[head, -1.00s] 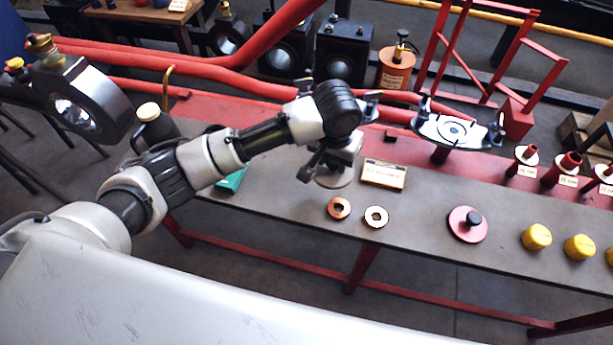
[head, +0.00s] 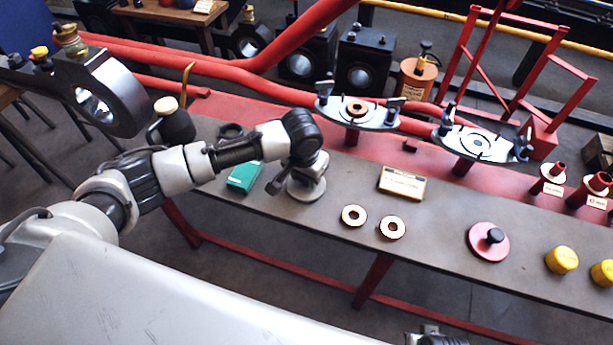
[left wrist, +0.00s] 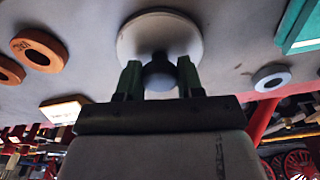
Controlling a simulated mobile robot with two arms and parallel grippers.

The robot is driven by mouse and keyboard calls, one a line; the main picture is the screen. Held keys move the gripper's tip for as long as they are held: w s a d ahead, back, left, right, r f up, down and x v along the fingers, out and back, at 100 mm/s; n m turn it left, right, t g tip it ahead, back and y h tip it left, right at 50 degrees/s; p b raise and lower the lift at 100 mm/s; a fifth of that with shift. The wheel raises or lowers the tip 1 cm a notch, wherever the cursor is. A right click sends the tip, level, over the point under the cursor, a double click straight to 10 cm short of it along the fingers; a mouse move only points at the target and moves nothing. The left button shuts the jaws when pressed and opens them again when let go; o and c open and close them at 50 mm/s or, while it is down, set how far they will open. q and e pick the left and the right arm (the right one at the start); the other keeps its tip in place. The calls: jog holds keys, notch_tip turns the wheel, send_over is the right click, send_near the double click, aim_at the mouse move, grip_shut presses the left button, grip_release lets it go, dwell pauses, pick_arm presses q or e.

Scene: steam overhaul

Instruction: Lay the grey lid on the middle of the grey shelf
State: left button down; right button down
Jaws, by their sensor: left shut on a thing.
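The grey lid (head: 306,190) is a round pale disc with a dark knob. My left gripper (head: 305,168) is shut on its knob from above. In the left wrist view, two green fingers close on the knob (left wrist: 158,74), with the lid (left wrist: 160,30) beyond it. The lid lies flat at or just above the long grey bench top (head: 335,225), which I take for the grey shelf; I cannot tell whether it touches. It is between a green box and a small sign. A dark piece at the bottom edge may be my right gripper (head: 436,338); its fingers are hidden.
The green box (head: 244,177) is left of the lid and the sign (head: 402,183) right. Two rings (head: 354,215) lie in front to the right, then a red disc (head: 488,241) and yellow caps (head: 561,260). Metal brackets (head: 357,112) stand behind. Bare grey surface surrounds the lid.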

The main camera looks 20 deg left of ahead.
aim_at(303, 180)
dwell(0.3)
pick_arm(q)
jog(key=c, duration=0.7)
grip_release()
jog(key=shift+f, duration=0.15)
pick_arm(e)
jog(key=shift+s+f, duration=0.1)
pick_arm(q)
jog(key=shift+r, duration=0.65)
notch_tip(303, 180, up, 11)
jog(key=s+p, duration=0.1)
jog(key=p, duration=0.2)
jog(key=shift+s, duration=0.2)
pick_arm(e)
jog(key=s+f, duration=0.4)
jog(key=f, duration=0.4)
jog(key=shift+s+d+f+g, duration=0.2)
jog(key=shift+d+g, duration=0.1)
pick_arm(q)
jog(key=shift+a+f, duration=0.1)
